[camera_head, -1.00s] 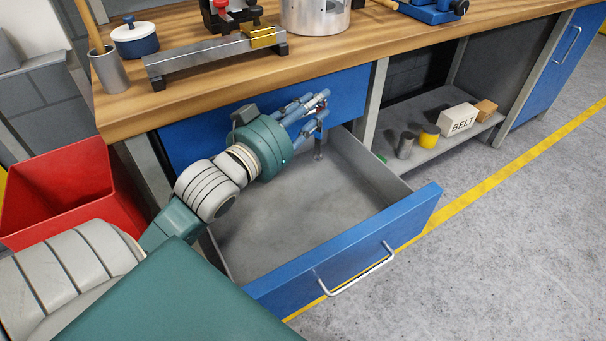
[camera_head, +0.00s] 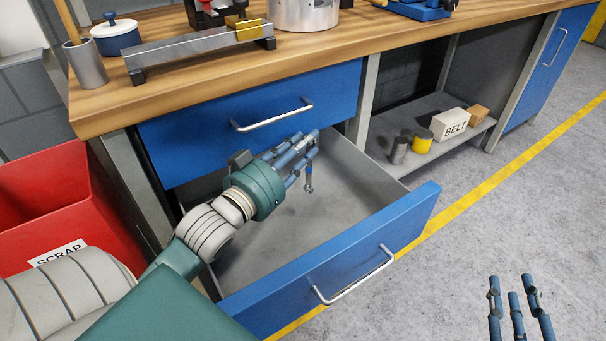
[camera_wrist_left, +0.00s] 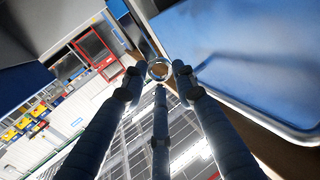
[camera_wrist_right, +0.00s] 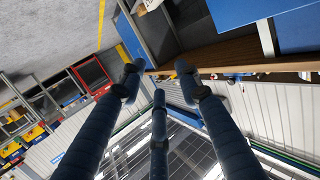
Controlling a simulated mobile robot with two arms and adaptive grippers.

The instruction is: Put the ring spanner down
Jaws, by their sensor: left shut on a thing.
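My left gripper (camera_head: 306,146) is shut on the ring spanner (camera_head: 309,182), over the open drawer (camera_head: 340,252). The spanner is small and metallic and hangs below the fingers; its upper part is hidden by them. In the left wrist view its ring end (camera_wrist_left: 159,69) shows between the fingertips. I cannot tell whether the spanner touches the drawer floor. The drawer has a blue front and a bare grey inside. My right gripper (camera_head: 516,288) is open and empty at the lower right, away from the bench; its fingers stand apart in the right wrist view (camera_wrist_right: 158,75).
A shut blue drawer (camera_head: 250,105) with a metal handle lies just above the open one. A red scrap bin (camera_head: 75,200) stands at the left. The wooden bench top (camera_head: 180,93) carries tools. A lower shelf (camera_head: 420,160) holds a BELT box (camera_head: 450,124) and small cylinders.

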